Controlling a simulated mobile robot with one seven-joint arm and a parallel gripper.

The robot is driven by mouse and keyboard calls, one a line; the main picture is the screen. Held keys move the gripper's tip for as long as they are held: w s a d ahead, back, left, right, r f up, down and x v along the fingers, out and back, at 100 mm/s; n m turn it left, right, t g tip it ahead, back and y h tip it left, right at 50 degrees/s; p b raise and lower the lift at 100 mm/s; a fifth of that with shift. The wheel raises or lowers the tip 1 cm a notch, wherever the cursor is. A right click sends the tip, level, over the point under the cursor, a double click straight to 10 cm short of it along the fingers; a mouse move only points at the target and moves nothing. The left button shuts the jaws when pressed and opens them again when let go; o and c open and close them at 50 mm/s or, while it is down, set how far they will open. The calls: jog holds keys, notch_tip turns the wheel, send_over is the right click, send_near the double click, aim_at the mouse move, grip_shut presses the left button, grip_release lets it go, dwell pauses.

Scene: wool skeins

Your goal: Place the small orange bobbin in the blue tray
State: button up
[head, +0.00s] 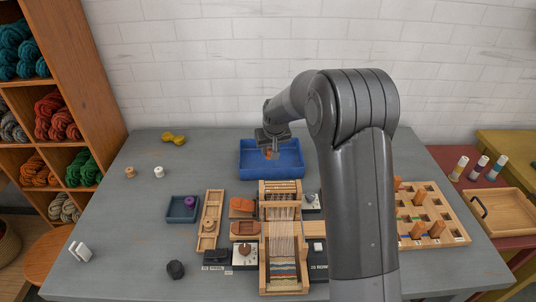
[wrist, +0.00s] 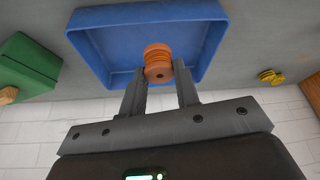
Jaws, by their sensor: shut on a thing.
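The small orange bobbin (wrist: 157,60) is held between the two fingers of my gripper (wrist: 160,72) in the wrist view. The bobbin also shows as a small orange patch (head: 269,154) under my gripper (head: 271,148) in the head view. The blue tray (head: 288,173) stands at the back middle of the table, and my gripper is over it. In the wrist view, the tray (wrist: 105,57) surrounds the bobbin on several sides. I cannot tell whether the bobbin touches the tray floor. No other thing shows inside the tray.
A small loom (head: 283,245) stands in front of the tray. A wooden peg board (head: 430,215) lies right of my arm. A small teal tray (head: 176,215) with a purple bobbin (head: 190,202) is at left. A yellow skein (head: 173,138) lies at back left. The left tabletop is mostly free.

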jog(key=w+d, duration=0.5)
jog(key=d, duration=0.2)
send_near(259, 160)
jog(key=shift+w+a+f, duration=0.3)
jog(key=shift+w+f, duration=0.1)
jog(key=shift+w, duration=0.35)
jog(key=shift+f, duration=1.95)
jog(key=shift+f, duration=0.15)
jog(key=o, duration=0.9)
jog(key=shift+o, duration=0.2)
jog(key=v, duration=1.2)
jog(key=shift+d, duration=0.15)
